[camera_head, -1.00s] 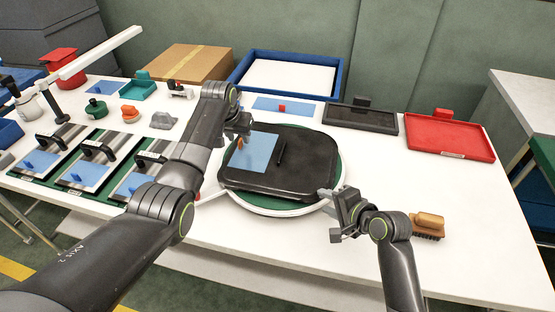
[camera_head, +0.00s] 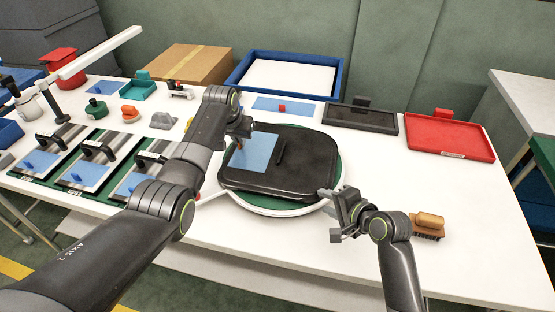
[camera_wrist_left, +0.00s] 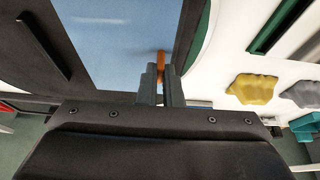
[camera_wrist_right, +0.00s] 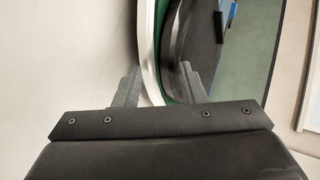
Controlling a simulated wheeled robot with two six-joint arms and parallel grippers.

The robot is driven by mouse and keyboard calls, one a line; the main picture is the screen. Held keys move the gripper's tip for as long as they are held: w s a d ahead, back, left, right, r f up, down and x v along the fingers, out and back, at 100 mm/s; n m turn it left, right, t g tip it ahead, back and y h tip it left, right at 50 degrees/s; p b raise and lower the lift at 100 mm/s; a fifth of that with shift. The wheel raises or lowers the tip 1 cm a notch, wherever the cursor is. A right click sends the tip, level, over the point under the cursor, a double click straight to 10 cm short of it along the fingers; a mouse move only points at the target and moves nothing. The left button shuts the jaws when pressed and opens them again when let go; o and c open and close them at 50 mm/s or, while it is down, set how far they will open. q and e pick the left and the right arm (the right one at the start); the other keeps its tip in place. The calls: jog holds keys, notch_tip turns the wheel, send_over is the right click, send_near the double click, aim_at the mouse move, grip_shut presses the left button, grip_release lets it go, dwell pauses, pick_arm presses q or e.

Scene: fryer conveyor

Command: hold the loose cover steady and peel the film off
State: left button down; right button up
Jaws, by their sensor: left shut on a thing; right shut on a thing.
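The black cover (camera_head: 300,165) lies on a round turntable (camera_head: 270,208) with a green top and white rim. A blue film (camera_head: 258,153) lies flat on the cover's left part and has a small orange tab (camera_wrist_left: 161,62). My left gripper (camera_head: 241,136) is shut on the tab, and its fingertips (camera_wrist_left: 160,78) meet around it over the film's edge. My right gripper (camera_head: 330,196) is at the cover's front right corner. Its fingers (camera_wrist_right: 160,82) straddle the rim area and the cover's edge; the exact contact is hard to see.
A brush (camera_head: 428,225) lies right of my right gripper. Several plates with blue films stand on a green rack (camera_head: 100,193) at the left. A black tray (camera_head: 360,120), a red tray (camera_head: 450,136) and a blue-edged bin (camera_head: 237,77) are at the back.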

jog(key=shift+f, duration=0.1)
pick_arm(q)
notch_tip(320, 180, up, 9)
dwell(1.2)
pick_arm(e)
jog(key=o, duration=1.3)
jog(key=shift+o, duration=0.2)
jog(key=v, duration=1.2)
pick_arm(q)
jog(key=shift+f, duration=0.1)
